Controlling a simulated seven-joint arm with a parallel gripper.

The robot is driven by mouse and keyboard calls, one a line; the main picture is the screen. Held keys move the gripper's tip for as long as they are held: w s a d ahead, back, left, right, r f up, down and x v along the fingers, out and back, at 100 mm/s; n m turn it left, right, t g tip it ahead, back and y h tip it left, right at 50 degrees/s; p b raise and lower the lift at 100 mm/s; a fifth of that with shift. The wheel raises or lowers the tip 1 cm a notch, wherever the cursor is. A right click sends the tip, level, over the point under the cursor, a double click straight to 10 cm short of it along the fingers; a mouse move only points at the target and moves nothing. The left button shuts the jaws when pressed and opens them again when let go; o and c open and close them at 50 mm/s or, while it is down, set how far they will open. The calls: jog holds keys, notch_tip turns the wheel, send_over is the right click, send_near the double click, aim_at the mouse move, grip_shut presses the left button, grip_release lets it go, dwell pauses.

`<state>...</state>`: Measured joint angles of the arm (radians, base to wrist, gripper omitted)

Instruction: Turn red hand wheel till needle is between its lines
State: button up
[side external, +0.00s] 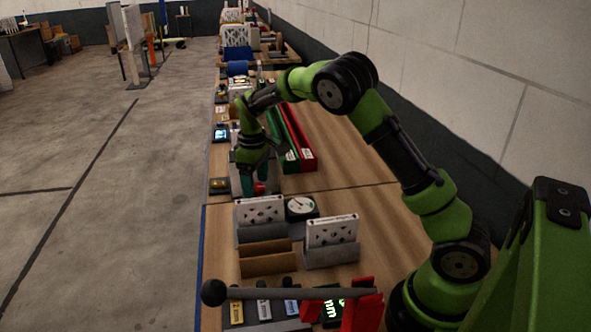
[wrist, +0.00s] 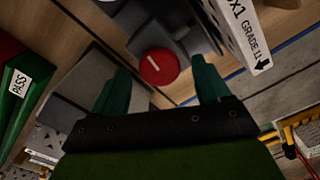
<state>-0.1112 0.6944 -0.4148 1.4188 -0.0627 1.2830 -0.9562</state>
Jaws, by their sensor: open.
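The red hand wheel (wrist: 158,67) is a round red knob with a white line across its face, on a grey block. It also shows as a small red patch in the side external view (side external: 260,187), partly hidden by my gripper. My gripper (wrist: 160,66) is open, with its teal fingers on either side of the wheel in the picture. Whether they touch it, I cannot tell. In the side view my gripper (side external: 254,184) points down at the wheel. A round white dial (side external: 300,204) stands in front of it to the right; its needle and lines are too small to read.
White boxed filters (side external: 260,211) and (side external: 332,230) stand in grey holders near the dial. Green and red long bins (side external: 297,140) lie behind the gripper. A lever with a black ball (side external: 213,292) crosses the near bench. The bench's right side is clear.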

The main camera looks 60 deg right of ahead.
jog(key=shift+f, duration=0.45)
jog(key=c, duration=1)
jog(key=shift+c, duration=0.2)
jog(key=shift+m, duration=0.3)
